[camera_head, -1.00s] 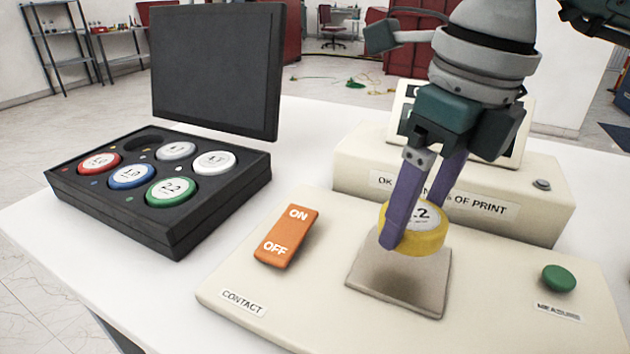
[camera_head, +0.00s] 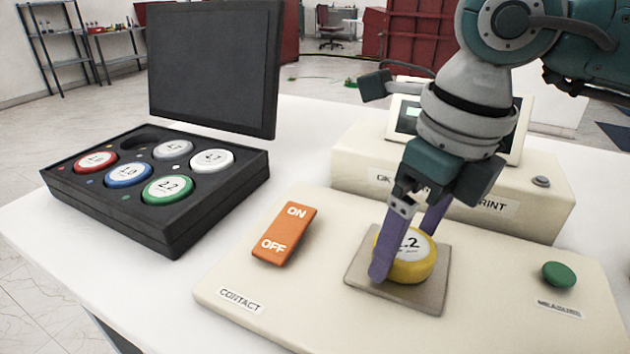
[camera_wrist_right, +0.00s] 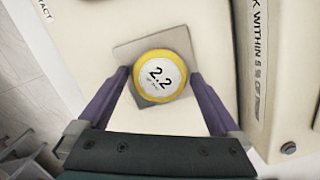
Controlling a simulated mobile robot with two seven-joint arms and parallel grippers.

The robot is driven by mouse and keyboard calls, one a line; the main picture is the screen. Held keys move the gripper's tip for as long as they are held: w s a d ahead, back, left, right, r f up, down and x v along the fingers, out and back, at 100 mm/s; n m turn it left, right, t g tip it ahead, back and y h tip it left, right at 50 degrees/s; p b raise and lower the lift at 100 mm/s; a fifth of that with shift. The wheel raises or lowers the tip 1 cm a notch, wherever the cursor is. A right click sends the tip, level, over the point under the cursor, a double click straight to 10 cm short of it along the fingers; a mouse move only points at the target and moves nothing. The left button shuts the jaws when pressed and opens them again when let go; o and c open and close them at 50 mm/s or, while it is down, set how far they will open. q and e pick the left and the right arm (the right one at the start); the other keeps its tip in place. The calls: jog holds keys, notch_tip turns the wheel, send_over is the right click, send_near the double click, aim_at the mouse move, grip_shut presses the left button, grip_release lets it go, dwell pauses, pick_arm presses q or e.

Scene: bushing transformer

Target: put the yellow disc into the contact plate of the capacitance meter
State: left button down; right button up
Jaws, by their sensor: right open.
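The yellow disc (camera_head: 412,262), with a white face marked 2.2, lies on the square metal contact plate (camera_head: 362,277) of the cream capacitance meter (camera_head: 235,262). In the right wrist view the disc (camera_wrist_right: 160,76) sits over the plate (camera_wrist_right: 128,52), its lower part extending toward my gripper. My right gripper (camera_head: 405,258) is open, its purple fingers low on either side of the disc. In the right wrist view the fingers (camera_wrist_right: 160,88) stand apart with gaps to the disc's sides. My left gripper is not in view.
An orange ON/OFF switch (camera_head: 284,234) is left of the plate and a green button (camera_head: 559,275) right of it. A raised display housing (camera_head: 350,168) stands behind. A black case (camera_head: 180,225) of coloured discs and a dark screen (camera_head: 213,65) are at left.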

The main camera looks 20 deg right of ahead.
aim_at(421, 253)
jog(key=shift+r, duration=0.1)
notch_tip(421, 253, up, 12)
jog(key=s, duration=0.1)
jog(key=shift+s+d+p, duration=0.3)
jog(key=shift+s, duration=0.05)
